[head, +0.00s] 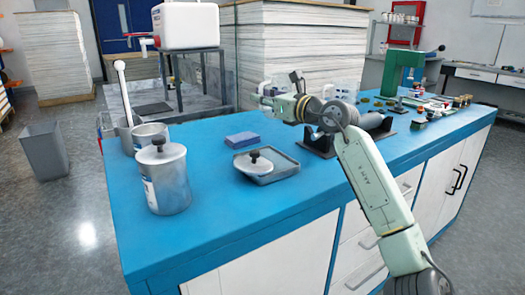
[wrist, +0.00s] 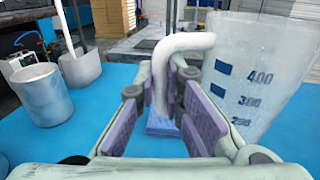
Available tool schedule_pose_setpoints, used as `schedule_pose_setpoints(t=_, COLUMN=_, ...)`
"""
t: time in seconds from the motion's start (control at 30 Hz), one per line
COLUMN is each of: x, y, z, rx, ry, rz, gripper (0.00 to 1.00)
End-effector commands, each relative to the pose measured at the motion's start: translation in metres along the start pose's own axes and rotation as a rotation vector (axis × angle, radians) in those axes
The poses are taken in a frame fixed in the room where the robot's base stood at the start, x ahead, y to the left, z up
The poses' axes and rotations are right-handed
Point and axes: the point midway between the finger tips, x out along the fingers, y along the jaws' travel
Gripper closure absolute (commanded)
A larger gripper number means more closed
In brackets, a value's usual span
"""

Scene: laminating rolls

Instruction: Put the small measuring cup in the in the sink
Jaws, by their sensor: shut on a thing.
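My gripper (wrist: 170,90) is shut on the white curved handle of a translucent measuring cup (wrist: 262,75). The cup's body is at the right of the wrist view, with blue marks such as 400 and 300, and it looks upright. In the head view my gripper (head: 263,98) is above the far side of the blue table, pointing left. The cup is hard to make out there. A grey metal counter with a dark patch (head: 153,109) stands behind the table at the left; I cannot tell if this patch is the sink.
On the blue table (head: 235,215) are a lidded metal pot (head: 165,185), open metal pots (head: 150,134), a blue block (head: 242,140) and a tray with a black-knobbed lid (head: 268,168). A white water container (head: 188,25) stands on a metal stand behind.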

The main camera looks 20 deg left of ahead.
Motion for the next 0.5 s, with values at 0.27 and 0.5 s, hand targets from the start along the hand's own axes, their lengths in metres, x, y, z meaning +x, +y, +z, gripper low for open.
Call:
schedule_pose_setpoints(t=0.27, x=0.000, y=-0.001, z=-0.049, rx=0.005, ry=0.001, rz=0.000, gripper=1.00)
schedule_pose_setpoints(t=0.5, x=0.000, y=0.000, z=-0.070, rx=0.002, ry=0.001, rz=-0.001, gripper=1.00)
